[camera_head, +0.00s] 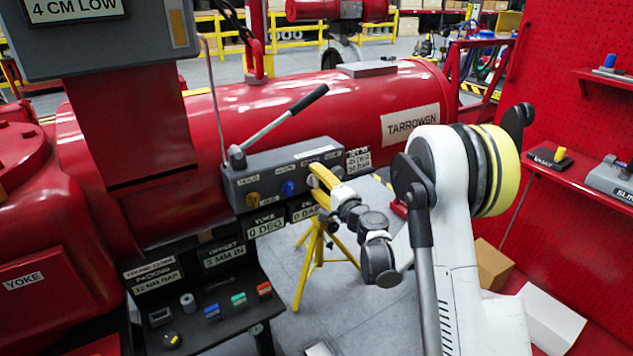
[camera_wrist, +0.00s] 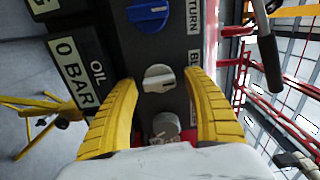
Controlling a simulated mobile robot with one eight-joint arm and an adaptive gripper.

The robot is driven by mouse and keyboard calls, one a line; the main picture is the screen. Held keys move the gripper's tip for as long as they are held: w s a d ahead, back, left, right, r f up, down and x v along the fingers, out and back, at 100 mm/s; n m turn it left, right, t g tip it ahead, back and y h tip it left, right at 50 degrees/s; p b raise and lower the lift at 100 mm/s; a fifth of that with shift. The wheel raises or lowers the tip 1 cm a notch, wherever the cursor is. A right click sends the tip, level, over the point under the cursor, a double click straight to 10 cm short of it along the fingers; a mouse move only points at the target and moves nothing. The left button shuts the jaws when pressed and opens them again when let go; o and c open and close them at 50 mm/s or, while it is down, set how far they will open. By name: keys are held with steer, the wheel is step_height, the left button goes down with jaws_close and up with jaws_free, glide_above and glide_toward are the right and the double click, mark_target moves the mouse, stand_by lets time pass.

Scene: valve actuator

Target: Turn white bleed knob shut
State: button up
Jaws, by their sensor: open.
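The white bleed knob (camera_wrist: 159,78) sits on a dark valve block, beside a partly hidden label starting "BL". Its grip ridge lies roughly crosswise in the wrist view, slightly tilted. My gripper (camera_wrist: 163,82) is open, with one yellow finger on either side of the knob. Gaps show between the knob and both fingertips, so nothing is held. In the head view my gripper (camera_head: 323,185) is at the right end of the valve block (camera_head: 240,185), and I cannot make out the white knob clearly there.
A blue knob (camera_wrist: 148,15) is just above the white one in the wrist view, and a grey round fitting (camera_wrist: 166,125) lies below it. A long lever (camera_head: 285,117) rises from the block. A yellow tripod (camera_head: 318,250) stands below on the floor.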

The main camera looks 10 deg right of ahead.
steer(key=v, duration=1.2)
steer(key=shift+w+r, duration=0.1)
steer(key=s+a+r+n+g, duration=0.5)
steer(key=s+a+n+g, duration=0.1)
steer(key=s+a+n, duration=0.3)
steer(key=s+d+n+g+h, duration=0.2)
steer(key=s, duration=0.9)
steer(key=s+d+f+n+g+h, duration=0.1)
steer(key=s+d+n+g+h, duration=0.1)
steer(key=s, duration=0.9)
steer(key=shift+d+f+n+h, duration=0.25)
steer(key=shift+d+n+h, duration=0.2)
steer(key=shift+h, duration=0.35)
